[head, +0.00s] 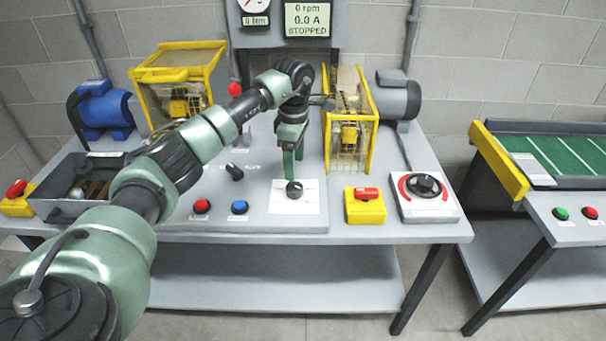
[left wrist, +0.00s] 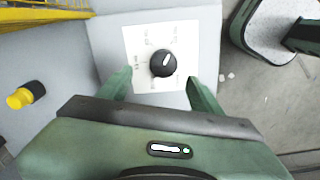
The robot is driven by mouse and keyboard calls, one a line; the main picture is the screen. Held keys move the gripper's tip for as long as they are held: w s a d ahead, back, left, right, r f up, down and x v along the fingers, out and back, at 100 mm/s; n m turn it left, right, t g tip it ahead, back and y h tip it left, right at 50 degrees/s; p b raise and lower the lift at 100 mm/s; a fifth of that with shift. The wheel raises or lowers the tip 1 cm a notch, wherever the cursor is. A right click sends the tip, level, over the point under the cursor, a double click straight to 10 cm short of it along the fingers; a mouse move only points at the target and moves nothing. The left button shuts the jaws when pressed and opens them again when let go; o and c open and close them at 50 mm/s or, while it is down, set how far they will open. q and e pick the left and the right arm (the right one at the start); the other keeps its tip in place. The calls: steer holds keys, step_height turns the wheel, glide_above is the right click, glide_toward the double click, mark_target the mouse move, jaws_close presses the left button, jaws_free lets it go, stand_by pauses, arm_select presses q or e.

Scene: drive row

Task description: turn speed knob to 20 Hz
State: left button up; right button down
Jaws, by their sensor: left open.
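The speed knob (head: 294,189) is a small black knob on a white dial plate (head: 308,207) at the bench's front middle. In the left wrist view the knob (left wrist: 163,63) has a white mark slanting across it; the scale labels around it are too blurred to read. My left gripper (head: 292,172) is open and points down at the knob, its fingertips close above it in the head view. In the left wrist view the two green fingers (left wrist: 160,84) stand apart near the knob, without visible contact. The display (head: 307,20) reads 0 rpm, 0.0 A, STOPPED. My right gripper is not in view.
Left of the knob are a red button (head: 202,206), a blue button (head: 239,207) and a black selector (head: 234,172). A yellow box with a red switch (head: 365,205) and a rotary dial (head: 424,187) stand right. A yellow cage (head: 348,130) stands behind.

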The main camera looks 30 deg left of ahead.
mark_target(294, 186)
arm_select(q)
steer(key=f, duration=0.2)
steer(key=s+f, duration=0.1)
steer(key=shift+f+p, duration=0.35)
steer(key=shift+p, duration=0.05)
step_height(294, 186, down, 2)
steer(key=shift+w+d+f, duration=0.1)
steer(key=shift+w+f, duration=0.05)
steer(key=shift+f, duration=0.55)
steer(key=c, duration=1.1)
steer(key=shift+c, duration=1.4)
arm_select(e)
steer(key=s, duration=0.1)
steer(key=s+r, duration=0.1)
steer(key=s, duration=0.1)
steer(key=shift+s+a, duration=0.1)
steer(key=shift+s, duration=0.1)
